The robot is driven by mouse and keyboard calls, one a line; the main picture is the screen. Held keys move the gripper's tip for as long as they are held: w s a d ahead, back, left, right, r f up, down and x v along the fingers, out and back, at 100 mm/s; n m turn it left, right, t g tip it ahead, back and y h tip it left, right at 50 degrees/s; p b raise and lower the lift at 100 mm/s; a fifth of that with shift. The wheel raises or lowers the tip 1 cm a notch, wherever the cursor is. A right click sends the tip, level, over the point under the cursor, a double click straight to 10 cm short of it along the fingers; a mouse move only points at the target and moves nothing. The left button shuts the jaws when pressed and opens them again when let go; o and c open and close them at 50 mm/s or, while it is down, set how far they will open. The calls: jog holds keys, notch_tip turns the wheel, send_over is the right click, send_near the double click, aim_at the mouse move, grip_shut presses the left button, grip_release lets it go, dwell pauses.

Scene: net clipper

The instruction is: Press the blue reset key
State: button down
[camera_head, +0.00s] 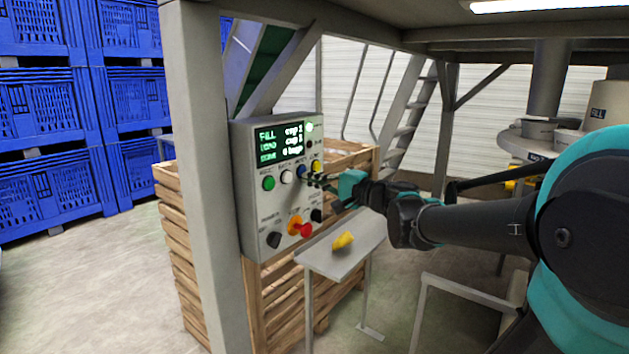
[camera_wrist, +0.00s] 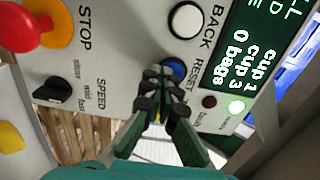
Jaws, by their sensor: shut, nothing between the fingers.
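The grey control panel (camera_head: 243,200) is fixed by the post, with a lit display at its top. In the wrist view the blue key (camera_wrist: 176,67), beside the RESET lettering, is partly hidden behind my fingertips. My gripper (camera_head: 316,181) is shut and empty, its tips pointing at the panel. In the wrist view the gripper tips (camera_wrist: 161,72) overlap the blue key's edge; I cannot tell whether they touch it.
The white BACK key (camera_wrist: 186,20) is close to my fingertips. A red stop knob (camera_head: 305,229) and black dials sit lower on the panel. A small table (camera_head: 335,265) below bears a yellow object (camera_head: 343,240). A wooden crate (camera_head: 185,265) stands behind the post.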

jog(key=shift+w+a+r, duration=0.1)
jog(key=shift+w+a, duration=0.1)
jog(key=shift+a, duration=0.15)
jog(key=v, duration=1.5)
jog(key=s+f+n+g+h, duration=0.2)
jog(key=s+f+g+h, duration=0.1)
jog(key=f, duration=1)
jog(key=s+f+n+g+h, duration=0.2)
jog(key=s+f+g+h, duration=0.1)
jog(key=f, duration=1.1)
jog(key=shift+s+h, duration=0.4)
jog(key=shift+h, duration=0.5)
